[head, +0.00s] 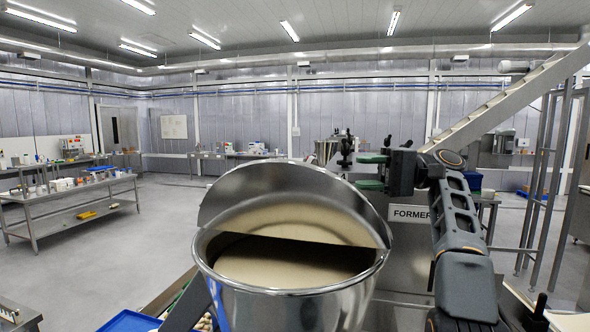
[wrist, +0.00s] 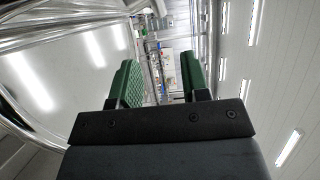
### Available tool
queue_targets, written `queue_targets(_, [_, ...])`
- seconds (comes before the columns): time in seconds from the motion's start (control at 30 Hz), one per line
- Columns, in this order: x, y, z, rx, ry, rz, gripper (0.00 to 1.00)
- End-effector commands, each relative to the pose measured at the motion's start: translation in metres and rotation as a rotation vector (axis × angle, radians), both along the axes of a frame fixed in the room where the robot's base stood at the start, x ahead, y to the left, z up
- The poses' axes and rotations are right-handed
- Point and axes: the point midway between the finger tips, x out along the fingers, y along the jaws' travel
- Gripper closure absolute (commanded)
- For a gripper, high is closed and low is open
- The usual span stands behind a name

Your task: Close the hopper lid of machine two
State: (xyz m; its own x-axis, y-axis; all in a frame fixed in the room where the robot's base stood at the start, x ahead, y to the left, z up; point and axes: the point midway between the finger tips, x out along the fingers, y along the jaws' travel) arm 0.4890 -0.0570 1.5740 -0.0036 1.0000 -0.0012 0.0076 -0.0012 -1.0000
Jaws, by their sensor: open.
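A round steel hopper (head: 290,308) stands in the near middle of the head view, with pale cream material (head: 285,262) inside. Its shiny half-round lid (head: 265,180) stands raised and tilted over the far half, so the near half of the mouth is open. My gripper (head: 360,171) is just right of the lid's upper right edge, its green fingers apart and pointing left. In the wrist view my gripper (wrist: 158,64) shows nothing between its fingers, and a shiny steel surface (wrist: 70,60) lies left of them. I cannot tell whether a finger touches the lid.
A machine body labelled "FORMER" (head: 410,213) is behind the hopper, its sign partly hidden by my arm. A sloped conveyor (head: 510,100) rises at right. A steel bench (head: 75,193) with several items stands at left. Open grey floor (head: 90,260) lies left of the hopper.

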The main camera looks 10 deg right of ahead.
Motion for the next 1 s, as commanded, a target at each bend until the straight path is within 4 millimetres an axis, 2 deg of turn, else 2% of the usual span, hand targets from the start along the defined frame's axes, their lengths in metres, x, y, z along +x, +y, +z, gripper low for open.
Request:
queue_targets(0.27, [0.001,0.011,0.005,0.002,0.001,-0.002,0.58])
queue_targets(0.47, [-0.002,0.028,0.003,0.001,0.002,0.000,0.58])
queue_targets(0.7, [-0.002,0.081,0.000,0.000,0.000,0.003,0.58])
queue_targets(1.0, [-0.001,0.124,0.001,0.000,0.000,0.002,0.58])
